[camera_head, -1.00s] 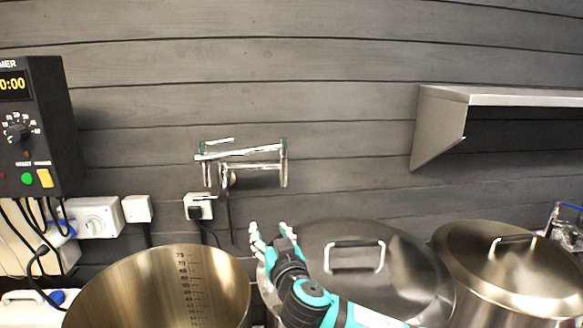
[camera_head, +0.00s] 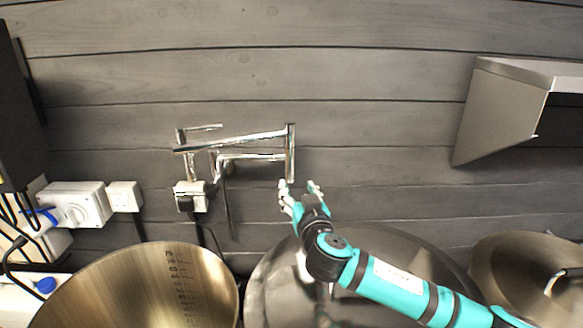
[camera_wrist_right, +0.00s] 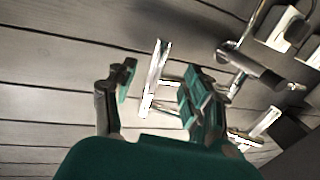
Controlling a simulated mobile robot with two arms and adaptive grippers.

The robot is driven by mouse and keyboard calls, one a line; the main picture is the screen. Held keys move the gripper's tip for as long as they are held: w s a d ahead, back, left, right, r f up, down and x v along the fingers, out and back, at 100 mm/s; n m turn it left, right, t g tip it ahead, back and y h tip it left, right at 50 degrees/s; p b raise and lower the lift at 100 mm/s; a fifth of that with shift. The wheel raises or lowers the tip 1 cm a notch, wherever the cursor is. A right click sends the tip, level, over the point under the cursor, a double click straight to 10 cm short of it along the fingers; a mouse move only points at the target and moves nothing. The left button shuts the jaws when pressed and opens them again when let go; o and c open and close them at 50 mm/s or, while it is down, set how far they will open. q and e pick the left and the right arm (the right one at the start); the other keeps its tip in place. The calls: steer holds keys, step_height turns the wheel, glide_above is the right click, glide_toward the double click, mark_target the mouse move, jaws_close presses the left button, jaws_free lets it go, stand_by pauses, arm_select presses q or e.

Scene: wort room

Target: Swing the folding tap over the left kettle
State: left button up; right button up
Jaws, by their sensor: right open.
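The folding tap (camera_head: 238,143) is a chrome, jointed wall tap. It is folded against the grey plank wall, above and between the two kettles. Its vertical end tube (camera_head: 290,152) hangs at the right. The left kettle (camera_head: 140,290) is open, with scale marks inside. My right gripper (camera_head: 301,192) is open, just below the lower end of that tube, and I cannot tell whether it touches. In the right wrist view the tube (camera_wrist_right: 155,80) shows between the two open fingers (camera_wrist_right: 160,92), beyond their tips. My left gripper is not in view.
A lidded kettle (camera_head: 270,290) stands under my right arm, and another lidded pot (camera_head: 530,270) is at the right. A steel shelf (camera_head: 500,110) juts from the wall. Sockets (camera_head: 85,204) with cables and a dark control box (camera_head: 18,120) are at the left.

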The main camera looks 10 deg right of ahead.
mark_target(291, 175)
steer(key=w+p, duration=0.3)
steer(key=w, duration=0.6)
steer(key=shift+w, duration=0.35)
steer(key=c, duration=1)
jaws_close()
